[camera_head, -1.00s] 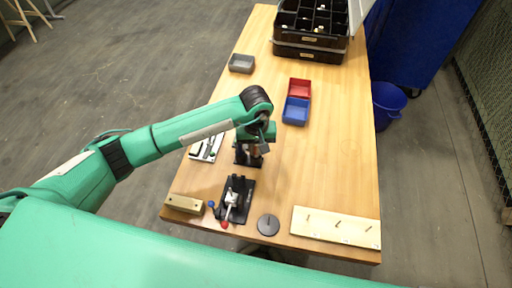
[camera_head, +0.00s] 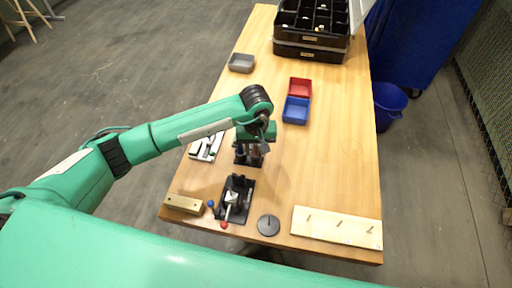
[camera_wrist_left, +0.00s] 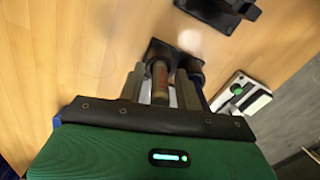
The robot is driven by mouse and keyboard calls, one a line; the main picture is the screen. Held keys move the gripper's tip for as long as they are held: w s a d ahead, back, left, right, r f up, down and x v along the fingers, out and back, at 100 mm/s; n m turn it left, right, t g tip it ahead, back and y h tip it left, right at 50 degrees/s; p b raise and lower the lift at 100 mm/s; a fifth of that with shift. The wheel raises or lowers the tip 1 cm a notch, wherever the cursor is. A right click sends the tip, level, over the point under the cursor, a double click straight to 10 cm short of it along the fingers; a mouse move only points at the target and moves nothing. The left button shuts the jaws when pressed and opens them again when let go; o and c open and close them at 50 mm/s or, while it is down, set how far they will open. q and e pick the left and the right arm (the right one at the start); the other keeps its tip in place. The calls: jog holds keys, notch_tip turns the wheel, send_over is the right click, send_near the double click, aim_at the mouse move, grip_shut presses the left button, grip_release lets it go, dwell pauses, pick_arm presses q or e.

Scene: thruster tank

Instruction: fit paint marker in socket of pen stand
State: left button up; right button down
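The black pen stand (camera_head: 242,160) is on the table below my left gripper, mostly hidden in the head view. In the left wrist view its dark base and round sockets (camera_wrist_left: 190,65) show just beyond the fingertips. The paint marker (camera_wrist_left: 160,80), a brownish-red cylinder, stands between the fingers with its far end at one socket; its depth there is hidden. My left gripper (camera_wrist_left: 160,88) is around the marker, pointing down at the stand. The fingers look apart, with a narrow gap beside the marker. My right gripper is in neither view.
A black toggle-clamp fixture (camera_head: 236,198) is in front of the stand. A white-and-green device (camera_head: 207,146) lies to its left. A grey disc (camera_head: 268,225), a pegged board (camera_head: 337,227) and a blue bin (camera_head: 296,110) stand around. The table's right middle is clear.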

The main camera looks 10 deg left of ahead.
pick_arm(q)
jog(key=shift+o, duration=0.2)
jog(key=shift+w+r, duration=0.1)
jog(key=shift+r, duration=0.3)
notch_tip(320, 180, up, 12)
jog(key=shift+f+b, duration=0.1)
jog(key=shift+b, duration=1.15)
notch_tip(320, 180, up, 5)
jog(key=shift+r, duration=0.1)
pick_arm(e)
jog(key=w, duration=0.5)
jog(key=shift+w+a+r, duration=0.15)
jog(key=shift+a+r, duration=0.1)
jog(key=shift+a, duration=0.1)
